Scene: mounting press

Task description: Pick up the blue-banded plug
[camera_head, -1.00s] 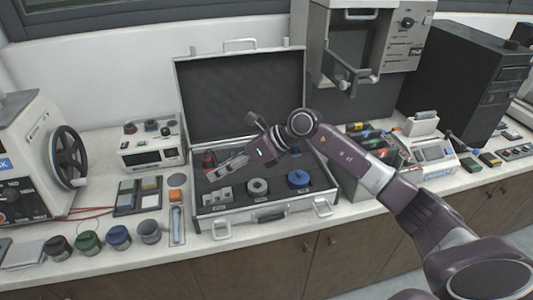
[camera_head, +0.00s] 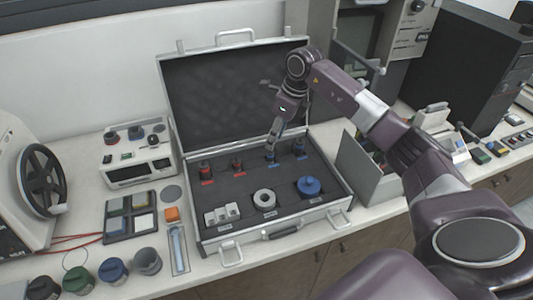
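Two plugs with blue bands stand at the back right of the open case (camera_head: 290,226). One blue-banded plug (camera_head: 270,157) is directly below my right gripper (camera_head: 271,147), and the other blue-banded plug (camera_head: 299,148) stands free to its right. My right gripper points down, with its fingertips at or just above the top of the first plug. I cannot tell whether they touch it or how far apart they are. Two red-banded plugs (camera_head: 205,171) (camera_head: 238,164) stand to the left in the same row. My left gripper is not in view.
The case's raised lid (camera_head: 215,95) stands close behind the gripper. In the case's front are pale blocks (camera_head: 221,213), a grey ring (camera_head: 264,199) and a blue round part (camera_head: 309,186).

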